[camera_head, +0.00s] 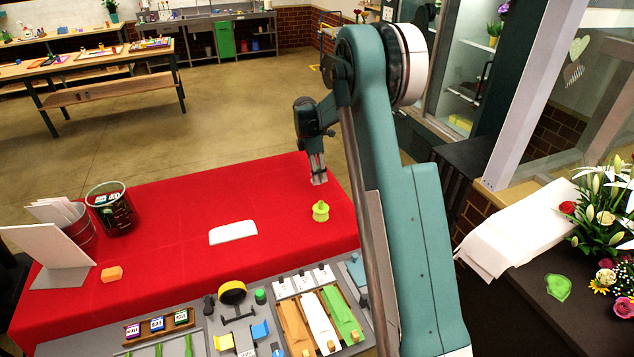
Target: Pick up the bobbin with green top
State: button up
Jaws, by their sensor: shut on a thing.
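A yellow-green, spool-shaped bobbin (320,211) stands upright near the right end of the red-covered table. My gripper (318,181) points down and shows just above the bobbin in the picture, with red cloth visible between them. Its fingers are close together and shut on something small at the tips. I cannot make out what that thing is; it is too small and partly hidden by the fingers.
A white pad (233,232) lies left of the bobbin. An orange block (112,274), a dark glass container (110,208) and a white board (50,242) stand further left. A grey tool tray (205,336) fills the front edge. Red cloth (270,195) is clear around the bobbin.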

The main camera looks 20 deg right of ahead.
jog(key=shift+r, duration=1.9)
